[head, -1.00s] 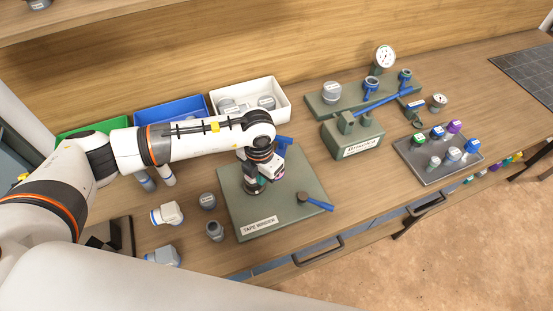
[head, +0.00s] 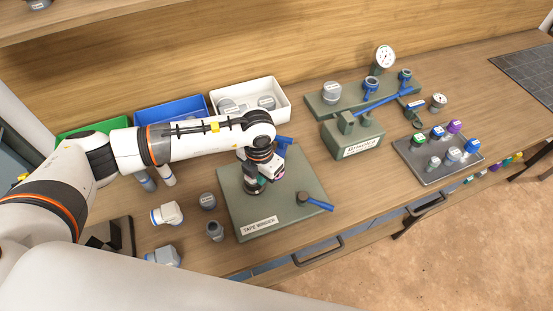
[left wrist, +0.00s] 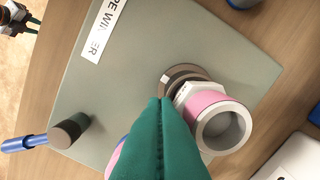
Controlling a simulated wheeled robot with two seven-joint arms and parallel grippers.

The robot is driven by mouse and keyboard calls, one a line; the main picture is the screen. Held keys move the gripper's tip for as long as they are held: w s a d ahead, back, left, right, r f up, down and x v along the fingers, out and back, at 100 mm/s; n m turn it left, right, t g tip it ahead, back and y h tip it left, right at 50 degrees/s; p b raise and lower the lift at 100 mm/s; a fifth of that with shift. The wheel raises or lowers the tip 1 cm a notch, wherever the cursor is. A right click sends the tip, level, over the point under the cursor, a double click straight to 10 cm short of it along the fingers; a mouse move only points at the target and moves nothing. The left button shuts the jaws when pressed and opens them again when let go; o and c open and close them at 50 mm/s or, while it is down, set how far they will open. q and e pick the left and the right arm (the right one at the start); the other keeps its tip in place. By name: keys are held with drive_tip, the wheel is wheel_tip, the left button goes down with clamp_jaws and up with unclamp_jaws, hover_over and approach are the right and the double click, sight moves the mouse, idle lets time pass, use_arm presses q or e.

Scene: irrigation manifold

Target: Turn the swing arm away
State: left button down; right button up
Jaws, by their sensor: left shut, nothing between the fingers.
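The tape winder (head: 240,215) is a flat green plate with a label. A dark round post with a blue handle (head: 318,203) stands on its right side; the post and handle also show in the left wrist view (left wrist: 68,132). A blue part (head: 284,141) shows at the plate's back edge, partly behind my arm. I cannot tell which is the swing arm. My left gripper (head: 264,182) is shut and empty over the plate. Its teal fingertips (left wrist: 160,104) are close beside a white fitting with a pink band (left wrist: 212,112) at a dark hub. They partly hide a purple and blue part (left wrist: 115,160).
Grey fittings (head: 214,231) and white ones (head: 166,214) lie left of the plate. Bins, including a white one (head: 284,98), stand behind. My right gripper (left wrist: 17,20) shows at the wrist view's corner.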

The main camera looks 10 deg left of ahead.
use_arm(q)
drive_tip(key=shift+d, duration=0.2)
drive_tip(key=shift+s+d+b, duration=0.15)
drive_tip(key=shift+d+b, duration=0.4)
drive_tip(key=shift+d, duration=1.4)
drive_tip(key=shift+w+d+b, duration=0.25)
drive_tip(key=shift+d+b, duration=0.3)
drive_tip(key=shift+d, duration=0.35)
drive_tip(key=shift+w+d+b, duration=0.25)
drive_tip(key=shift+d+b, duration=0.25)
drive_tip(key=shift+d, duration=0.35)
drive_tip(key=shift+w+d+f+b, duration=0.1)
drive_tip(key=shift+w+d+b, duration=0.4)
drive_tip(key=shift+d+b, duration=0.2)
drive_tip(key=shift+w+d+b, duration=0.45)
drive_tip(key=shift+d+b, duration=0.1)
drive_tip(key=shift+d, duration=0.1)
drive_tip(key=shift+w+d, duration=0.2)
drive_tip(key=shift+d, duration=0.1)
